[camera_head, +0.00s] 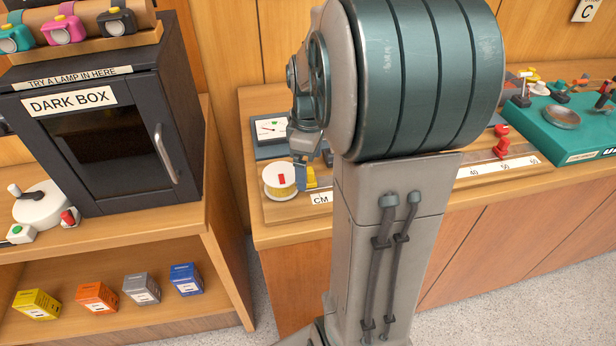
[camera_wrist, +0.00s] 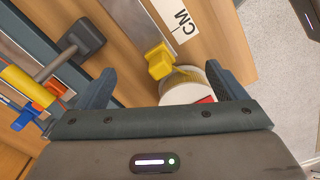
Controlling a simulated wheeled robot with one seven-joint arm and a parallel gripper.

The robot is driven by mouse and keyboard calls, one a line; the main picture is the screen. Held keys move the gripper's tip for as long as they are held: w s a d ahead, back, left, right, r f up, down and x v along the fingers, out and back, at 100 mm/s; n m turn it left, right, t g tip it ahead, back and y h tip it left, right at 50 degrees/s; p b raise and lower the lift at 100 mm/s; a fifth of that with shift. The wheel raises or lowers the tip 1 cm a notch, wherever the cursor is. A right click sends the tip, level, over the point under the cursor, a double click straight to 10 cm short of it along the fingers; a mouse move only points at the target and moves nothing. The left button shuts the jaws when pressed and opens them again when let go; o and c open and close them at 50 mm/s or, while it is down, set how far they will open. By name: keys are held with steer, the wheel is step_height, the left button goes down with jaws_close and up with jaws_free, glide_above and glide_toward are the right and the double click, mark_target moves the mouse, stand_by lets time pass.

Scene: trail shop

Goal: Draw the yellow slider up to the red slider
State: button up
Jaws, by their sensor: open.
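The yellow slider (camera_head: 311,178) sits near the left end of the measuring rail, beside the CM label (camera_head: 320,199). In the wrist view the yellow slider (camera_wrist: 159,60) lies between and just beyond my open fingers, with no visible contact. My gripper (camera_head: 302,165) is low over the rail's left end; the wrist view shows both fingers spread (camera_wrist: 160,82). The red slider (camera_head: 502,141) stands far to the right on the rail, by the scale numbers. My arm hides the middle of the rail in the head view.
A white reel with yellow winding (camera_head: 280,182) stands close beside the yellow slider; it also shows below the slider in the wrist view (camera_wrist: 188,90). A dial meter (camera_head: 270,129) lies behind. A green device (camera_head: 580,128) stands right of the red slider. A dark box (camera_head: 110,110) stands left.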

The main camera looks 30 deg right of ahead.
mark_target(309, 170)
steer(key=shift+f+b, duration=1.25)
steer(key=shift+f, duration=0.6)
steer(key=c, duration=1.8)
steer(key=shift+s+d, duration=0.25)
steer(key=shift+d, duration=0.55)
steer(key=shift+s+d, duration=0.2)
steer(key=shift+d, duration=0.65)
steer(key=shift+s+d, duration=0.25)
steer(key=shift+d, duration=0.55)
steer(key=shift+s+d, duration=0.2)
steer(key=shift+d, duration=0.6)
steer(key=shift+s+d, duration=0.25)
steer(key=shift+d, duration=0.55)
steer(key=shift+s+d, duration=0.2)
steer(key=shift+d, duration=0.6)
steer(key=shift+d, duration=0.1)
steer(key=shift+s+d, duration=0.25)
steer(key=shift+d, duration=0.5)
steer(key=shift+s+d, duration=0.2)
steer(key=shift+d, duration=0.6)
steer(key=shift+s+d, duration=0.25)
steer(key=shift+d, duration=0.5)
